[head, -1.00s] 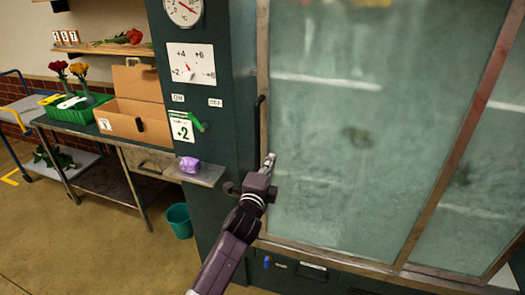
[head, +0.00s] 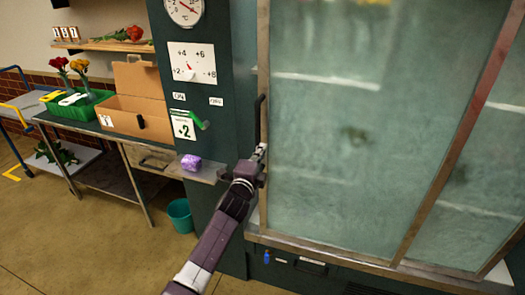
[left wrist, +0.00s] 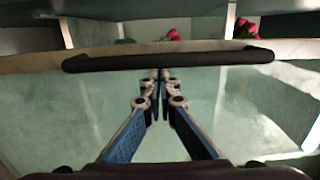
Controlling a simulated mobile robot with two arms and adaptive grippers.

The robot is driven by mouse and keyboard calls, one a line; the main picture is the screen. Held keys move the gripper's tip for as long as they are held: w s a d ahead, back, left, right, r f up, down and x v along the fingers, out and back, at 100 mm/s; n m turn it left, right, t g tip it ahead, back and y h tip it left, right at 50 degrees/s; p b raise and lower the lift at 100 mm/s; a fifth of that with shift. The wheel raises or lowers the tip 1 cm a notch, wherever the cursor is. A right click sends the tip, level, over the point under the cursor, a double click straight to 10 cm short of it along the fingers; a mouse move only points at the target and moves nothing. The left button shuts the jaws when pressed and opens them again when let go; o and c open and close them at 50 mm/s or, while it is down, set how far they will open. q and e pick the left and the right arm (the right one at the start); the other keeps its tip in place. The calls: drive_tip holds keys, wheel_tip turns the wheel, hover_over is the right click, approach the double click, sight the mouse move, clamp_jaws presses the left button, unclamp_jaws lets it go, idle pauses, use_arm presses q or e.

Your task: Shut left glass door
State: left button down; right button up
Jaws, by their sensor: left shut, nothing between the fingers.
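The left glass door (head: 350,120) is a frosted, greenish pane in a metal frame on the dark green cabinet. Its black upright bar handle (head: 259,118) is at the door's left edge. In the left wrist view the handle (left wrist: 100,63) runs across the picture. My left gripper (head: 261,152) is shut and empty, close to the handle's lower part. In the left wrist view the tips of my left gripper (left wrist: 160,76) meet just below the bar, in front of the glass; contact cannot be told. My right gripper is not in view.
Pink-red roses (left wrist: 247,27) show past the door's frame in the left wrist view. Left of the cabinet, a bench holds a cardboard box (head: 135,105) and a green crate (head: 75,112). A purple item (head: 191,162) lies on a small ledge. A teal bucket (head: 180,215) stands on the floor.

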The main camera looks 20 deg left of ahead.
use_arm(q)
drive_tip(key=a, duration=0.9)
drive_tip(key=shift+p, duration=0.45)
